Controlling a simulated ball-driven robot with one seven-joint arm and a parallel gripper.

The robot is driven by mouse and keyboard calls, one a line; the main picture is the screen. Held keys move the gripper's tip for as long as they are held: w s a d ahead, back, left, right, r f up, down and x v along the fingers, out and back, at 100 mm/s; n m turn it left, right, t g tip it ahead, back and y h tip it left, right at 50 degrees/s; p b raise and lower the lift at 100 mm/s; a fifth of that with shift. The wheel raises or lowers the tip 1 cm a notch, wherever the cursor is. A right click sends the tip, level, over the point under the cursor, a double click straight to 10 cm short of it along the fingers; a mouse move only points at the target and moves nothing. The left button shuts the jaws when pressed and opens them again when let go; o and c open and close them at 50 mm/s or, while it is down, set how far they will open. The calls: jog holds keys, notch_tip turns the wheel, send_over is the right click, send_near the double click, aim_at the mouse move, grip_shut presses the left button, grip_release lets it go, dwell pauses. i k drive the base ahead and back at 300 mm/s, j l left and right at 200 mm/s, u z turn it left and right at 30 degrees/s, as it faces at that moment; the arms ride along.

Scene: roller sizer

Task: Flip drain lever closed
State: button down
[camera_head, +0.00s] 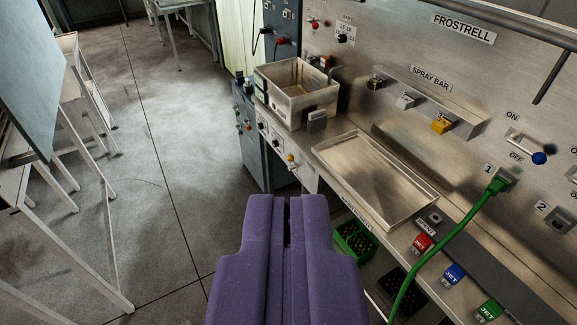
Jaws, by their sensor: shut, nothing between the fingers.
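My gripper (289,208) is purple and shut, with nothing between its fingers. It points away over the floor, in front of the steel bench. No label reading drain is legible, so I cannot tell for certain which part is the drain lever. A lever with a blue ball end (539,158) sits on the steel wall panel at right, between ON and OFF labels, with its ball near OFF. A small yellow knob (290,157) shows on the bench's front face below the steel basin (300,112). My gripper is apart from both.
A shallow steel tray (375,178) lies on the bench. A green hose (445,245) runs from the wall down across the bench edge. Red, blue (454,273) and green JET fittings line the front. White tables (30,190) stand at left; open floor lies between.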

aim_at(290, 157)
jog(key=i+j+z, duration=0.1)
jog(key=i+j, duration=0.35)
jog(key=i, duration=0.35)
jog(key=i+j, duration=0.55)
jog(key=i, duration=0.25)
jog(key=i+j+z, duration=0.15)
jog(key=i+j, duration=0.4)
jog(key=i, duration=0.25)
jog(key=i+j+z, duration=0.1)
jog(key=i+j, duration=0.55)
jog(key=i, duration=0.1)
